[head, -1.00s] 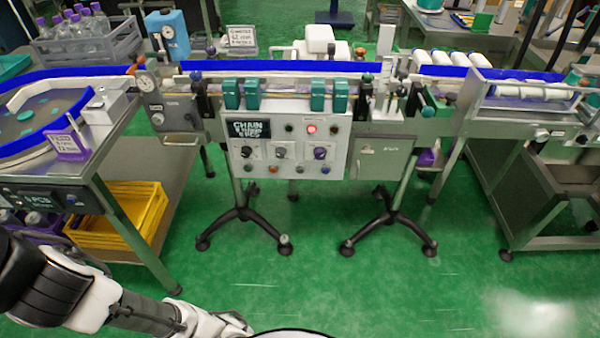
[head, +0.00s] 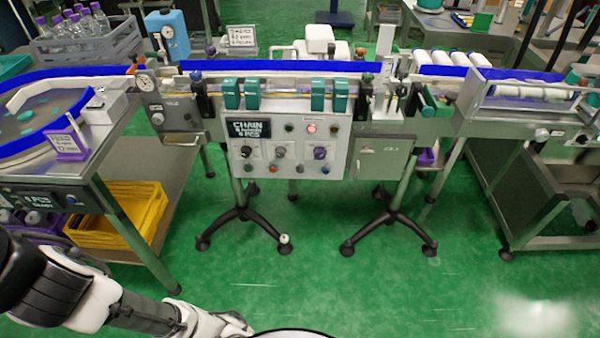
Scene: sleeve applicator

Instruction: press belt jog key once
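A pale control panel (head: 337,160) hangs on the front of the conveyor in the middle of the head view. The key labels are too small to read, so I cannot tell which is the belt jog key. My arm lies low at the lower left, well away from the panel. My gripper is not in view.
The conveyor with a blue guide rail (head: 275,66) runs across the back. A turntable (head: 45,112) stands left, with a yellow crate (head: 122,212) on its lower shelf. Splayed caster legs (head: 243,215) stand below the panel. Green floor (head: 400,295) in front is clear.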

